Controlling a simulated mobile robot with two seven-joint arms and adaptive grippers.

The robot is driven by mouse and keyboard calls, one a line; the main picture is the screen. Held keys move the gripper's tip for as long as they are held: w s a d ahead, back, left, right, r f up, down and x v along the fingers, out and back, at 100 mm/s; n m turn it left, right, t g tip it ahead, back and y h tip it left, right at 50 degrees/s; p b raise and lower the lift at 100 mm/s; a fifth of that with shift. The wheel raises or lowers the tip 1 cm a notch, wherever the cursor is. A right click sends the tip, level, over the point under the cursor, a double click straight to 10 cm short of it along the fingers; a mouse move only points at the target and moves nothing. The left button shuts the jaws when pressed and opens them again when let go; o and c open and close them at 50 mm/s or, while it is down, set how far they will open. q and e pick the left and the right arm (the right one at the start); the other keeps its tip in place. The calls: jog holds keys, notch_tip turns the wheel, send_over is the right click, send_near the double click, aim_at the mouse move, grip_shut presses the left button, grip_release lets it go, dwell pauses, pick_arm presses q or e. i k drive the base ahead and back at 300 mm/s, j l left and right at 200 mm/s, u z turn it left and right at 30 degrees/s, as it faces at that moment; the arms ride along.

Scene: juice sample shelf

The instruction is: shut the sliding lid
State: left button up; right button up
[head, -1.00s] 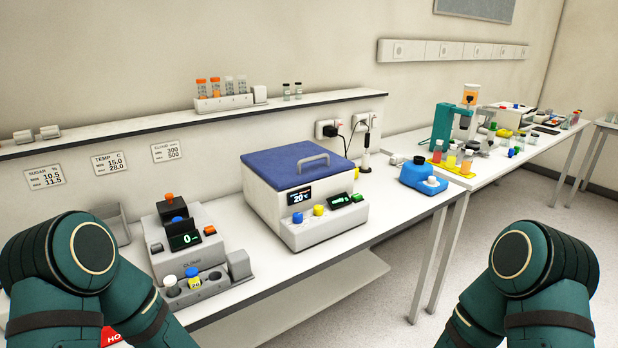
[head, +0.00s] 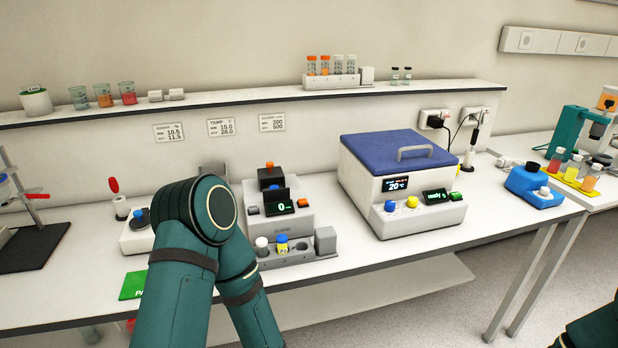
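A grey instrument (head: 293,224) with a small display reading 0 stands on the bench at the middle. It has a dark block (head: 271,178) with an orange knob on top. I cannot tell whether this block is the sliding lid or how far it is shut. A white box instrument (head: 365,204) to its right has a blue lid (head: 398,151) with a grey handle, and this lid looks closed. My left arm's elbow stands in front of the bench, left of the grey instrument. Only a piece of my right arm shows at the lower right corner. Neither gripper is in view.
A grey holder (head: 297,257) with capped vials sits at the grey instrument's front. A blue device (head: 533,186) stands at the bench's right end. A wall shelf (head: 230,106) carries beakers and a tube rack (head: 331,81).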

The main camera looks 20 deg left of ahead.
aim_at(272, 172)
jog(key=j+u, duration=0.15)
jog(key=j, duration=1.45)
